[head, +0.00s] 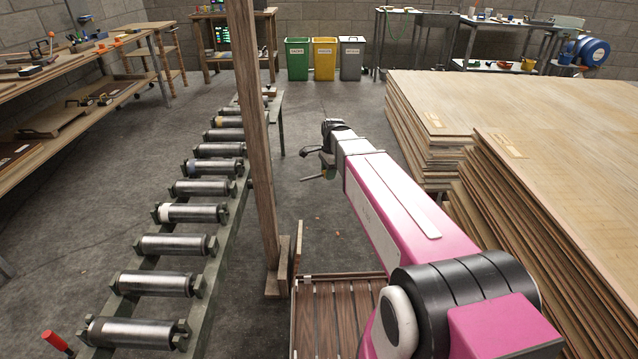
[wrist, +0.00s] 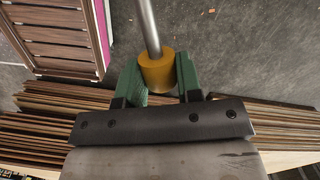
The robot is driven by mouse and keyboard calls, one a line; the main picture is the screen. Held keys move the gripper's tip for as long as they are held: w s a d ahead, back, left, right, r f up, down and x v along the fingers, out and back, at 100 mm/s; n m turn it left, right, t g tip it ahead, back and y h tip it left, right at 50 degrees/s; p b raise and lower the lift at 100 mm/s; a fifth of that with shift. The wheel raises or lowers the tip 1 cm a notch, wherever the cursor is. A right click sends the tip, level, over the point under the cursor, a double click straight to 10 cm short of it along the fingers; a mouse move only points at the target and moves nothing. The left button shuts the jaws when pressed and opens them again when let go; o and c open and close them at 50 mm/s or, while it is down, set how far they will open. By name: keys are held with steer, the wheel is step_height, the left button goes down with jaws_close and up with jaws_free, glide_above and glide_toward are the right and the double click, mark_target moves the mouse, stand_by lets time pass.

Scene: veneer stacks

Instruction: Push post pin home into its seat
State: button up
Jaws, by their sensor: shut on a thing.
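The post pin shows in the wrist view as a yellow round grip (wrist: 158,72) with a plain grey metal rod (wrist: 147,25) running out past the top edge of the picture. My gripper (wrist: 159,62) has green fingers on both sides of the yellow grip and is shut on it. In the head view my gripper (head: 326,168) is small, at the far end of my pink arm, held in the air to the right of an upright wooden post (head: 258,150). The rod points left there, apart from the post. I cannot make out the pin's seat.
A roller conveyor (head: 165,285) runs along the left of the post. A slatted wooden platform (head: 335,312) lies by the post's foot. Tall veneer stacks (head: 545,190) fill the right side. Open grey floor lies beyond my gripper, towards the bins (head: 324,58).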

steer(key=w+a+f+m, duration=0.1)
steer(key=a+f+m, duration=0.3)
steer(key=a, duration=0.5)
steer(key=shift+w+a+f, duration=0.3)
steer(key=shift+a+f, duration=0.1)
steer(key=shift+f, duration=0.65)
steer(key=shift+a, duration=0.75)
stand_by(0.5)
steer(key=shift+d, duration=0.55)
steer(key=shift+a, duration=0.6)
stand_by(0.4)
steer(key=shift+d, duration=0.25)
steer(key=shift+d, duration=0.35)
stand_by(0.3)
steer(key=shift+t, duration=0.3)
